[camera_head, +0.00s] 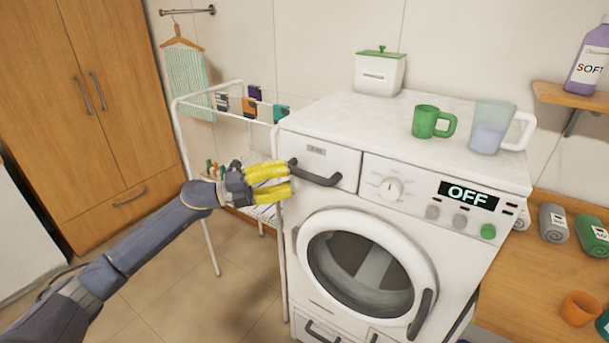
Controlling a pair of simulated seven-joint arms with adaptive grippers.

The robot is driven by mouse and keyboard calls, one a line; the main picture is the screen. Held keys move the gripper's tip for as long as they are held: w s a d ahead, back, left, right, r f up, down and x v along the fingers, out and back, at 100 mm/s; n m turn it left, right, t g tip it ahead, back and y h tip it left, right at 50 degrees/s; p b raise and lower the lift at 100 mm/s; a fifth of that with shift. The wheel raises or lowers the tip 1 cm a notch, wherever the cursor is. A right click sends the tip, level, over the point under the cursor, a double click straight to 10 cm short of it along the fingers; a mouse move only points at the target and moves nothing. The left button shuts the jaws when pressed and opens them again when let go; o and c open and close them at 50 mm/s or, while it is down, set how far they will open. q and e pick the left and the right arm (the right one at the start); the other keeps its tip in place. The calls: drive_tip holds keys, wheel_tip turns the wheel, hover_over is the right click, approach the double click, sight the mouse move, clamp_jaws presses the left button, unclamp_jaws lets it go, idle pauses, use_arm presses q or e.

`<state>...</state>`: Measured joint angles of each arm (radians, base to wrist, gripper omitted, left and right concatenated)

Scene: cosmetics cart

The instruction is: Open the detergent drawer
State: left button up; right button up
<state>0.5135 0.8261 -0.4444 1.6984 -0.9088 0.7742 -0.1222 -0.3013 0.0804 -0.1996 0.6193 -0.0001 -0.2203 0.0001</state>
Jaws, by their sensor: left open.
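The detergent drawer (328,162) is at the upper left of the white washing machine's front (290,255) and sits flush with the panel. Its dark curved handle (316,177) runs along the drawer front. My left gripper (290,180), with yellow fingers, is open and sits just left of the handle, pointing right towards it. The fingertips overlap the handle's left end in the picture; I cannot tell if they touch it. My right gripper is not in view.
A green mug (425,122), a clear measuring jug (490,128) and a white lidded box (379,74) stand on the machine top. A white drying rack (179,130) stands close behind my left arm. A wooden table (530,290) with rolled towels is at right.

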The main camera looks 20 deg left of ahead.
sight(298, 176)
use_arm(q)
drive_tip(key=shift+x, duration=2.7)
clamp_jaws()
